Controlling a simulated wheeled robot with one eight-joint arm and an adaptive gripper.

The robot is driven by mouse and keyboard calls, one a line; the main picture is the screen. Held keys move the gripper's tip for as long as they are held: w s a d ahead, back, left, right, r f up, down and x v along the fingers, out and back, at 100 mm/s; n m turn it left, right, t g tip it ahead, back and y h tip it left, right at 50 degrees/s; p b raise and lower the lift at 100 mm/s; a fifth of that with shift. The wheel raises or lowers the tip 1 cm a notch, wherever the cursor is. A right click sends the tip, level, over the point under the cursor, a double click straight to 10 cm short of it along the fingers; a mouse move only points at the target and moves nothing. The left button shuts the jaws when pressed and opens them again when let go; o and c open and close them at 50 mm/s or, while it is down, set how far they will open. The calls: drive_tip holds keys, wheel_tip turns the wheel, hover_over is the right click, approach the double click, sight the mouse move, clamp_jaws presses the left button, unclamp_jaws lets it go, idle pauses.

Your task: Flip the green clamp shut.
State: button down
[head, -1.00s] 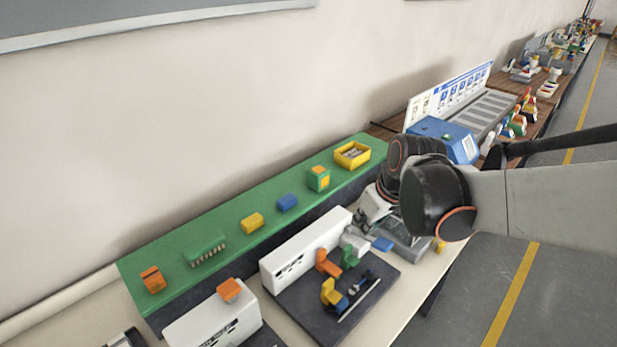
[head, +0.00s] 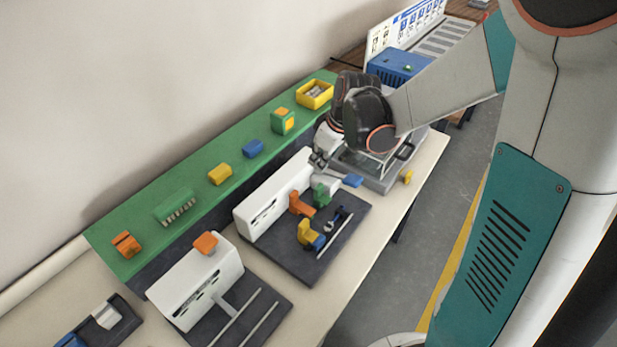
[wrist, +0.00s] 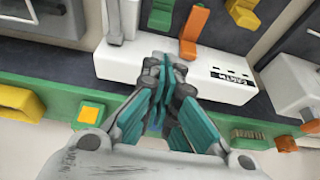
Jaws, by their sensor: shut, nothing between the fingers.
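The green clamp (head: 321,194) stands on a dark base plate, at the right end of a long white block (head: 274,193). It also shows at the top of the wrist view (wrist: 161,16), beside the orange clamp. Whether its handle is up or down is hard to tell. My gripper (head: 318,160) is near the right end of the white block, behind the green clamp in the head view. In the wrist view my gripper's teal-padded fingers (wrist: 168,68) are shut and empty, in front of the white block and apart from the green clamp.
An orange clamp (head: 301,204) and a yellow clamp (head: 308,234) stand close beside the green one. A blue-handled part (head: 353,181) lies to its right. A green shelf (head: 190,192) with several small parts runs behind. A second white block (head: 195,285) is front left.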

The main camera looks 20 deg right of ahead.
sight(319, 192)
drive_tip(key=b+x, duration=0.3)
drive_tip(key=x, duration=0.7)
drive_tip(key=shift+s+d+b, duration=0.2)
drive_tip(key=shift+s+d, duration=0.45)
drive_tip(key=shift+s, duration=0.3)
drive_tip(key=shift+s+d+b, duration=0.15)
drive_tip(key=shift+s+d, duration=0.5)
drive_tip(key=shift+s, duration=0.3)
drive_tip(key=shift+r, duration=0.1)
